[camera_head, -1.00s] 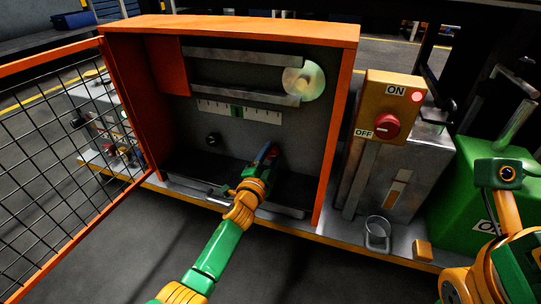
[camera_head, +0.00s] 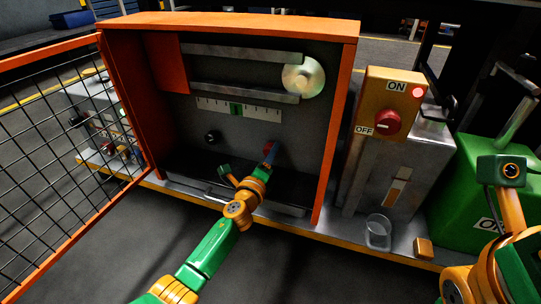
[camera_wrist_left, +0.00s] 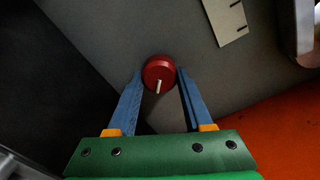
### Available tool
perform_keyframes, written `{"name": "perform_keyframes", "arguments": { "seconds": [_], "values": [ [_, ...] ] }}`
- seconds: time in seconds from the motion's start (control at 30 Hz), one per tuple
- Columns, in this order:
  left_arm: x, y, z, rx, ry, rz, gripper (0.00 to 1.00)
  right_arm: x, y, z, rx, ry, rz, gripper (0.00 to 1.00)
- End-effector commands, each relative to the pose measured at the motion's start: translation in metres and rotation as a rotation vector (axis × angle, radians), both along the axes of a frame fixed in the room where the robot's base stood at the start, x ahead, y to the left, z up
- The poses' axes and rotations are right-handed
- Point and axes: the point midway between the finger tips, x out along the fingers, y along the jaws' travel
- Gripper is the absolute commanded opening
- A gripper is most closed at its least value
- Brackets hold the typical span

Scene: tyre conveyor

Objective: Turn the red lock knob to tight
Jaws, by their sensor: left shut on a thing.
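The red lock knob (camera_wrist_left: 157,70) is a round red disc on the grey back panel of the orange cabinet, with a white mark pointing down in the left wrist view. It also shows as a small red patch in the head view (camera_head: 267,147), partly covered by my gripper. My left gripper (camera_wrist_left: 160,80) has its two blue fingers on either side of the knob, shut on it. In the head view the left gripper (camera_head: 270,154) reaches into the cabinet's lower right part.
The orange cabinet (camera_head: 230,27) stands open, its mesh door (camera_head: 60,165) swung left. Inside are a scale strip (camera_head: 255,113), a black knob (camera_head: 212,137) and a pale disc (camera_head: 304,77). A yellow ON/OFF box (camera_head: 389,105) and a glass (camera_head: 378,232) stand right.

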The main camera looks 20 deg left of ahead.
Motion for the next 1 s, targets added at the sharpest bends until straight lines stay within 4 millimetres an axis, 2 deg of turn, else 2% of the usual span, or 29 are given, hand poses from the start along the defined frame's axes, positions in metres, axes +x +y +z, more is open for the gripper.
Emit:
{"name": "perform_keyframes", "arguments": {
  "seconds": [0.5, 1.0],
  "values": [
    [0.0004, 0.0020, -0.0005, 0.453, -0.016, 0.001, 0.00, -0.0005, -0.0003, 0.0025, 0.001, -0.002, 0.002, 0.81],
    [0.0003, 0.0029, -0.0016, 0.667, -0.023, 0.001, 0.00, 0.0016, -0.0006, 0.0034, 0.002, 0.005, 0.001, 0.81]
  ]
}}
